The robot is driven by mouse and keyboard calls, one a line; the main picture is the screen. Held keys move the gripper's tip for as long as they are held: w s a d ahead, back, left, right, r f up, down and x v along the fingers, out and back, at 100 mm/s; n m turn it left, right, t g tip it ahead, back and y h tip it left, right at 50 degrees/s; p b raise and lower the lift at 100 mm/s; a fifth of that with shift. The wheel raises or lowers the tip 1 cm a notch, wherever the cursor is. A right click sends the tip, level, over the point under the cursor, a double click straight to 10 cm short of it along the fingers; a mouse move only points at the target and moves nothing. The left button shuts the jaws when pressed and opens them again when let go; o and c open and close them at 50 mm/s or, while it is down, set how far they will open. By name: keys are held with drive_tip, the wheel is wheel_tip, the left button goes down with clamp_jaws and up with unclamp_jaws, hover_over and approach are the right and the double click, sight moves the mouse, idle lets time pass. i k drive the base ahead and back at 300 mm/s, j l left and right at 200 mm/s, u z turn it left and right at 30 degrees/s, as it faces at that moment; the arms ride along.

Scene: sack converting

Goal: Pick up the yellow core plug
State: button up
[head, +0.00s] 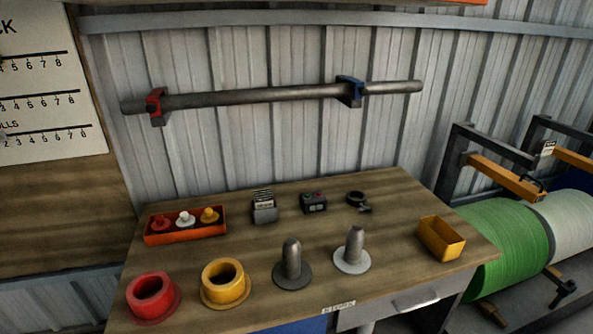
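A yellow hollow plug with a wide flange (225,282) stands on the wooden table (385,215) near its front edge, open end up. A similar red flanged plug (152,297) stands to its left, apart from it. A smaller yellow knobbed piece (209,215) sits at the right end of an orange tray (186,235), beside a white piece (185,219) and a red piece (161,223). The picture alone does not settle which yellow piece is called the core plug. My gripper is not in view.
Dark (292,262) and light-flanged (354,252) upright pegs stand right of the yellow plug. Behind are a card holder (264,207), a button box (313,202) and a black ring-shaped item (357,200). A yellow bin (441,238) is at right. A bar (250,97) hangs on the wall.

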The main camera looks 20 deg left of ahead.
sight(210, 217)
drive_tip(key=u, duration=1.4)
drive_tip(key=i+l, duration=0.2)
drive_tip(key=i, duration=0.3)
drive_tip(key=i+l+z, duration=0.1)
drive_tip(key=i, duration=0.4)
drive_tip(key=l, duration=0.15)
